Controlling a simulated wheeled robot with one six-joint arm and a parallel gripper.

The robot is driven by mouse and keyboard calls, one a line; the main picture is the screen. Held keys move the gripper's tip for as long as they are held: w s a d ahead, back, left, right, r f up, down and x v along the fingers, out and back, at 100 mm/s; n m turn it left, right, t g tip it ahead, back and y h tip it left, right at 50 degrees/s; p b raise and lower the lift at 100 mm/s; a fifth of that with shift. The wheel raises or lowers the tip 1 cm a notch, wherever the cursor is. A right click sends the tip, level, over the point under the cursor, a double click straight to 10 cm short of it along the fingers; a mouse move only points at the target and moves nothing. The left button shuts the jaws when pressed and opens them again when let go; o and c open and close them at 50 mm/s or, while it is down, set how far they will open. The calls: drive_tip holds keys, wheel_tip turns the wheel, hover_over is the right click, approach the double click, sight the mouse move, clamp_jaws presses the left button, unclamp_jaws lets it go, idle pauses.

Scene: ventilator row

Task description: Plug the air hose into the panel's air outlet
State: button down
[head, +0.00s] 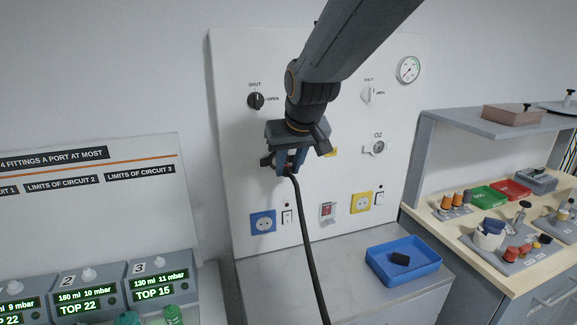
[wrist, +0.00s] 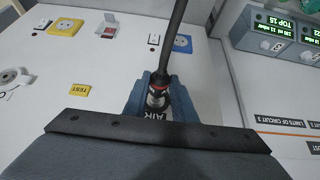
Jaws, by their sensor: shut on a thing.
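The black air hose (head: 309,240) hangs from my gripper (head: 287,163) down past the front of the white panel (head: 228,160). My gripper is shut on the hose's end, close in front of the panel. In the wrist view the hose (wrist: 174,40) runs up from between the blue fingers (wrist: 160,100). A dark fitting with a red ring and the AIR lettering (wrist: 157,115) show between the fingers. The air outlet is mostly hidden behind my gripper in the head view. I cannot tell whether the plug is seated in it.
The O2 outlet (head: 377,146) is to the right, with a pressure gauge (head: 408,69) above. A black knob (head: 256,100) is at upper left. Sockets (head: 263,222) line the lower panel. A blue tray (head: 403,262) holds a dark block on the grey counter below.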

drive_tip(key=shift+w+a, duration=0.15)
drive_tip(key=shift+w, duration=0.4)
drive_tip(key=shift+w+a, duration=0.15)
drive_tip(key=shift+w, duration=0.35)
idle(0.8)
drive_tip(key=c, duration=1.4)
unclamp_jaws()
drive_tip(key=shift+s, duration=0.1)
drive_tip(key=b+v, duration=0.2)
drive_tip(key=v, duration=0.5)
drive_tip(key=s+d+f+m+g, duration=0.1)
drive_tip(key=s+d+f, duration=0.4)
drive_tip(key=f, duration=0.3)
drive_tip(key=s+d+f+m+g+h+b, duration=0.1)
drive_tip(key=s+d+f+g, duration=0.1)
drive_tip(key=s+d+f, duration=0.3)
drive_tip(key=s+d+f+m+g+b, duration=0.1)
drive_tip(key=s+d+f, duration=0.5)
drive_tip(key=s+f, duration=0.3)
wheel_tip(320, 180, down, 4)
drive_tip(key=shift+s+d+r+g+h, duration=0.1)
drive_tip(key=shift+r+g+h, duration=0.05)
drive_tip(key=shift+g+h, duration=0.2)
